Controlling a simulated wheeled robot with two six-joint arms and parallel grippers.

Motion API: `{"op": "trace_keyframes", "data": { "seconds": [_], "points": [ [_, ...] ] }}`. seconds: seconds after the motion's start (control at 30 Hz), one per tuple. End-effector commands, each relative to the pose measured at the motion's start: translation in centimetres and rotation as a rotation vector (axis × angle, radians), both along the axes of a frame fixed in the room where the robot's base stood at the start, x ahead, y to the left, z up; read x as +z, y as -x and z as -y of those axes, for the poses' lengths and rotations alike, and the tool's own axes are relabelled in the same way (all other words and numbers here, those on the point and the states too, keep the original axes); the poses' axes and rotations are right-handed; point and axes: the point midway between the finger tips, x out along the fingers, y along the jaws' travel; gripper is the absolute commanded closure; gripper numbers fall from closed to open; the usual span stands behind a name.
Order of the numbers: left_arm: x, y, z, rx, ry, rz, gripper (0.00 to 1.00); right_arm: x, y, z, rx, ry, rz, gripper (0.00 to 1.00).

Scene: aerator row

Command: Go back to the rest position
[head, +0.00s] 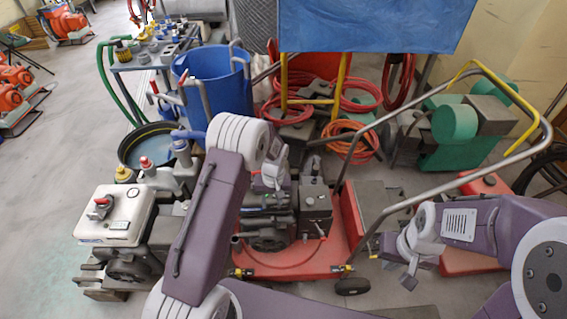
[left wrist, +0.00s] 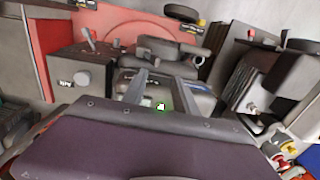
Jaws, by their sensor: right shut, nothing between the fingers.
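My left arm rises through the middle of the head view. Its gripper (head: 280,170) hangs in front of the grey engine machine (head: 268,232) on the red cart (head: 300,265), partly hidden by the wrist. In the left wrist view the left gripper (left wrist: 160,100) has two fingers apart with nothing between them, above the dark machine. My right gripper (head: 410,275) is at the right, beside the cart's handle rail, shut and empty. It points down to the lower left.
A white-topped machine (head: 112,214) stands at the left. A blue barrel (head: 222,88), red hoses (head: 360,92) and a green machine (head: 455,140) stand behind. The cart's curved metal handle (head: 400,205) runs close to my right arm. Open floor (head: 40,180) lies at the far left.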

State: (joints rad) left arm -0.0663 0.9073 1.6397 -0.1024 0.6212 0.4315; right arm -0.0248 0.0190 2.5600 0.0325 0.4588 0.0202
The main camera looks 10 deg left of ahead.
Motion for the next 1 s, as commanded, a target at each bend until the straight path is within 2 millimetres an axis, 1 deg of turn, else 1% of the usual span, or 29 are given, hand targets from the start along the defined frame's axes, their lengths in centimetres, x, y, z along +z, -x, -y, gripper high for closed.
{"op": "trace_keyframes", "data": {
  "seconds": [0.1,0.17,0.23,0.27,0.3,0.37,0.4,0.47,0.5,0.57,0.63,0.67,0.7,0.77,0.8,0.83,0.87,0.9,0.93,1.0],
  "points": [
    [0.0,0.0,0.0,0.000,0.000,0.000,0.65,0.0,0.0,0.0,0.000,0.000,0.000,1.00],
    [0.4,-0.3,-0.1,0.002,0.000,0.010,0.65,0.0,0.0,0.0,0.000,0.000,0.000,1.00],
    [2.2,-1.4,-0.1,0.005,0.004,0.052,0.65,0.0,0.0,0.0,0.000,0.000,0.000,1.00],
    [3.5,-2.1,-0.2,0.007,0.005,0.081,0.65,0.0,0.0,0.0,0.000,0.000,0.000,1.00],
    [5.8,-2.4,-0.3,0.012,0.008,0.117,0.65,0.0,0.0,0.0,0.000,0.000,0.000,1.00],
    [8.8,-1.6,-0.5,0.022,0.013,0.152,0.65,0.0,0.0,0.0,0.000,0.000,0.000,1.00],
    [10.6,-0.6,-0.6,0.026,0.019,0.170,0.65,0.0,0.0,0.0,0.000,0.000,0.000,1.00],
    [12.5,1.3,-0.7,0.021,0.027,0.187,0.65,0.0,0.0,0.0,0.000,0.000,0.000,1.00],
    [13.5,2.6,-0.7,0.012,0.032,0.196,0.65,0.0,0.0,0.0,0.000,0.000,0.000,1.00],
    [14.6,4.8,-0.7,-0.006,0.037,0.203,0.65,0.0,0.0,0.0,0.000,0.000,0.000,1.00],
    [15.4,7.5,-0.7,-0.031,0.045,0.209,0.65,0.0,0.0,0.0,0.000,0.000,0.000,1.00],
    [15.6,8.8,-0.7,-0.046,0.048,0.207,0.65,0.0,0.0,0.0,0.000,0.000,0.000,1.00],
    [15.6,10.6,-0.7,-0.067,0.050,0.202,0.65,0.0,0.0,0.0,0.000,0.000,0.000,1.00],
    [15.3,13.3,-0.6,-0.101,0.056,0.188,0.65,0.0,0.0,0.0,0.000,0.000,0.000,1.00],
    [14.8,15.1,-0.6,-0.128,0.059,0.170,0.65,0.0,0.0,0.0,0.000,0.000,0.000,1.00],
    [14.3,16.6,-0.5,-0.151,0.063,0.150,0.65,0.0,0.0,0.0,0.000,0.000,0.000,1.00],
    [13.5,17.9,-0.4,-0.175,0.067,0.122,0.65,0.0,0.0,0.0,0.000,0.000,0.000,1.00],
    [12.8,18.9,-0.3,-0.239,0.070,0.105,0.65,0.0,0.0,0.0,0.000,0.000,0.000,1.00],
    [14.8,18.3,-0.3,-0.269,0.067,0.119,0.65,1.7,0.0,0.0,0.000,0.000,-0.001,1.00],
    [17.9,18.3,-0.3,-0.263,0.067,0.120,0.65,4.8,0.0,0.0,0.000,0.000,0.000,1.00]
  ]
}}
